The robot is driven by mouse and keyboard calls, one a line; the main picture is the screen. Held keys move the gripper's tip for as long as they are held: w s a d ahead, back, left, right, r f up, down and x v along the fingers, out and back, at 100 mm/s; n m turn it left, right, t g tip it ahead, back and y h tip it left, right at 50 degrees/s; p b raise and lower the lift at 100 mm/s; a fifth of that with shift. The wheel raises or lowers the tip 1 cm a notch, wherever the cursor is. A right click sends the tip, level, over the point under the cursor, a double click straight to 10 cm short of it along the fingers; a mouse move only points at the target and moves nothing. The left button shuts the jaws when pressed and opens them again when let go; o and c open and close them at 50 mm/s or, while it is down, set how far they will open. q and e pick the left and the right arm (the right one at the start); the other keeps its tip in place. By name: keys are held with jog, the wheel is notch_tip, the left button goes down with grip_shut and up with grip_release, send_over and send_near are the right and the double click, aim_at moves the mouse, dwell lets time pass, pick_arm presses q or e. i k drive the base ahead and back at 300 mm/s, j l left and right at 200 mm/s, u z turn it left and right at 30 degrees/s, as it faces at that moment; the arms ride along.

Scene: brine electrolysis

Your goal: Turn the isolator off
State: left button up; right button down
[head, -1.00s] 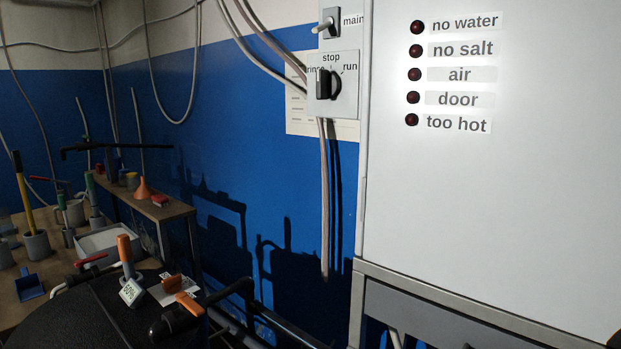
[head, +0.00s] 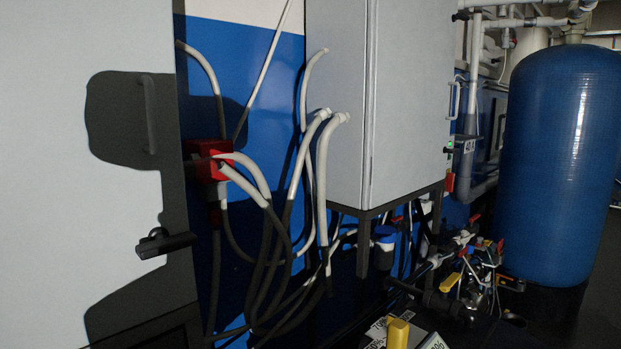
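A red box (head: 207,158) is on the blue wall in the gap between two pale cabinets, left of centre. It looks like the isolator, but no label on it is readable. A dark part sticks out on its left side, and pale conduits cross its front and lower right. I cannot tell its switch position. Neither of my grippers can be made out in the head view, and nothing is seen touching the red box.
A large pale cabinet (head: 80,230) with a black handle (head: 165,242) fills the left. A grey cabinet (head: 410,100) on a dark stand is right of the conduits (head: 325,170). A blue tank (head: 560,165) stands at right. Coloured-handled valves and pipes (head: 470,275) crowd the lower right.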

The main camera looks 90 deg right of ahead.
aim_at(449, 180)
jog(key=z, duration=4.6)
jog(key=i+l, duration=0.1)
jog(key=l, duration=0.3)
jog(key=i+l+z, duration=0.1)
jog(key=l, duration=0.25)
jog(key=i+l, duration=0.2)
jog(key=l, duration=0.15)
jog(key=i+l, duration=0.1)
jog(key=l, duration=0.3)
jog(key=i+l, duration=0.2)
jog(key=i, duration=0.25)
jog(key=i+l, duration=0.25)
jog(key=i, duration=0.2)
jog(key=i+l, duration=0.2)
jog(key=i, duration=0.25)
jog(key=i+j+u, duration=0.1)
jog(key=i+u, duration=0.15)
jog(key=i, duration=0.3)
jog(key=i+u, duration=0.3)
jog(key=i, duration=0.25)
jog(key=i+l+u, duration=0.1)
jog(key=i+u, duration=0.15)
jog(key=i, duration=0.3)
jog(key=i+l+u, duration=0.25)
jog(key=i, duration=0.3)
